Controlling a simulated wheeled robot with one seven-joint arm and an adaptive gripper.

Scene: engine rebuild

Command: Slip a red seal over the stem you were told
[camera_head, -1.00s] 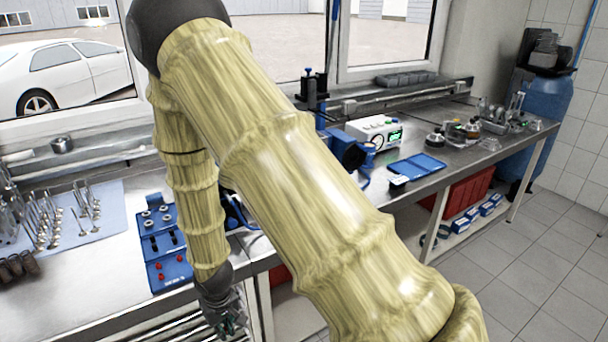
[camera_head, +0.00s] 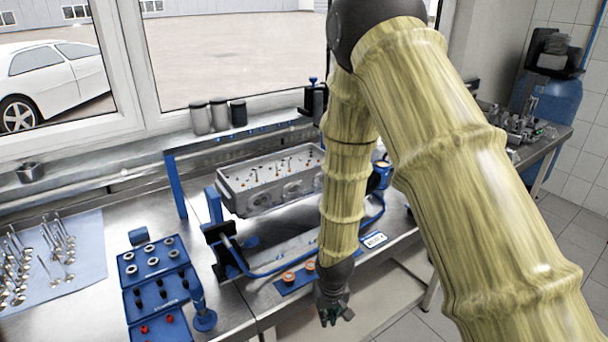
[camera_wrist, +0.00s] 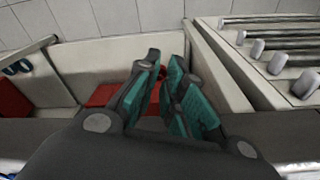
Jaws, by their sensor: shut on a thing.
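The grey cylinder head (camera_head: 235,199) sits in a blue stand on the bench, with several thin stems (camera_head: 254,176) upright on its top. Which stem is meant cannot be told. My gripper (camera_head: 335,316) hangs low in front of the bench's front edge, below and to the right of the head. In the wrist view its green-padded fingers (camera_wrist: 167,100) are close together, with a small bit of red between them, mostly hidden, apparently a red seal. Red seals (camera_head: 144,329) also lie in the front part of the blue tray (camera_head: 128,281) at the left.
A blue post tool (camera_head: 203,318) stands beside the tray. A blue plate with orange-topped parts (camera_head: 289,277) and a labelled block (camera_head: 374,240) lie before the stand. My arm covers the head's right end.

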